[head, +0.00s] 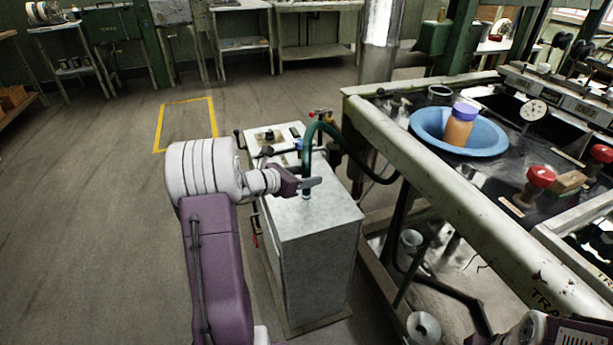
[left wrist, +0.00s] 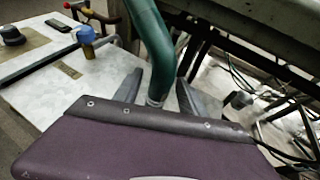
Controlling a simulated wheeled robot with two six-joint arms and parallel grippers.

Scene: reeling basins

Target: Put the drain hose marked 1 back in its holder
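The green drain hose (head: 323,128) arches up beside the machine frame and comes down over the light metal cabinet top (head: 325,212). Its lower end, with a pale collar, is at or just above that top; contact is unclear. My left gripper (head: 308,184) is at this lower end. In the left wrist view the hose (left wrist: 163,55) passes between the two spread fingers of the left gripper (left wrist: 160,92), with gaps visible on both sides. No number 1 is readable on the hose, and I cannot make out its holder. My right gripper does not show.
The cabinet bears a control panel (head: 270,135) and a blue-topped fitting (left wrist: 86,40). Right of it stands the machine frame (head: 440,180) with a blue basin (head: 425,125), an orange bottle (head: 458,130) and red knobs (head: 540,177). Floor at left is clear around a yellow-outlined square (head: 158,128).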

